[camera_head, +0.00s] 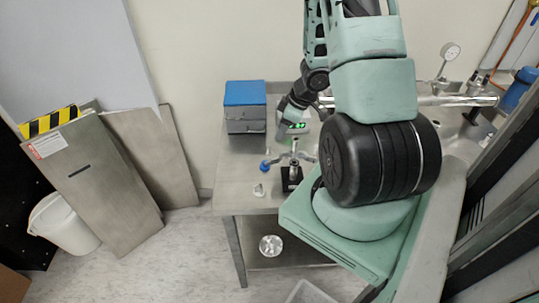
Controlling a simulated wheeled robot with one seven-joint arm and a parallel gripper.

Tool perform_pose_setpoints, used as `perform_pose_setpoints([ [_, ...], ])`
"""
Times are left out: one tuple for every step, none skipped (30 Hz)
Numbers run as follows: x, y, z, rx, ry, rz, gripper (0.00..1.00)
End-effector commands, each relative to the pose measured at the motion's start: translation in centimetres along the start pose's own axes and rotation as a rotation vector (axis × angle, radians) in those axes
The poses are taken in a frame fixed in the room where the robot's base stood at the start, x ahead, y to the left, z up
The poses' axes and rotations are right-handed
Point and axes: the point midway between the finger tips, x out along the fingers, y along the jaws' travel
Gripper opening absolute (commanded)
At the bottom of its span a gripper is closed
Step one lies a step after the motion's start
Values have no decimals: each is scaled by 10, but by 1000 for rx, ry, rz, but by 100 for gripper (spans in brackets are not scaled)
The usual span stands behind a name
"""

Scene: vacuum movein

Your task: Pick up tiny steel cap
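I cannot pick out the tiny steel cap for certain. A small pale, shiny piece (259,190) lies near the front left edge of the steel table (232,185); it is too small to tell whether it is the cap. My arm bends down from the top, and its dark end, with my gripper (284,126), is over the back of the table, behind and to the right of that piece. The fingers are too small and partly hidden to show whether they are open or hold anything.
A blue-topped grey box (245,118) stands at the table's back left. A small valve stand with a blue knob (265,165) and black base (291,178) is mid-table. A shiny round bowl-like item (271,245) sits below. Leaning panels (95,185) and a white bucket (63,222) are left.

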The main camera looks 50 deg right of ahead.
Motion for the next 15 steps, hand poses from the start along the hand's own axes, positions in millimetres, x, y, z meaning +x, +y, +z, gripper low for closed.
perform_pose_setpoints([
  [15, 0, 2, 0, 0, -2, 40],
  [20, 0, 2, 2, 0, -2, 40],
  [27, 0, 1, 0, 0, -2, 40],
  [31, 0, 1, 0, 0, -1, 40],
  [35, 0, 1, 0, 0, -1, 40],
  [39, 0, 0, -1, -1, -1, 40],
  [41, 0, 0, -1, -1, -1, 40],
  [43, 0, 0, 0, -1, 0, 40],
  [45, 0, 0, 0, -1, 0, 40],
  [46, 0, 0, -1, -1, 0, 40],
  [48, 0, 0, -1, -1, 0, 40],
  [50, 1, 0, -1, -1, 0, 40],
  [53, 1, 0, 0, -1, 0, 40],
  [57, 2, 0, 0, -1, 0, 40],
  [63, 2, 1, -1, -1, -1, 40],
])
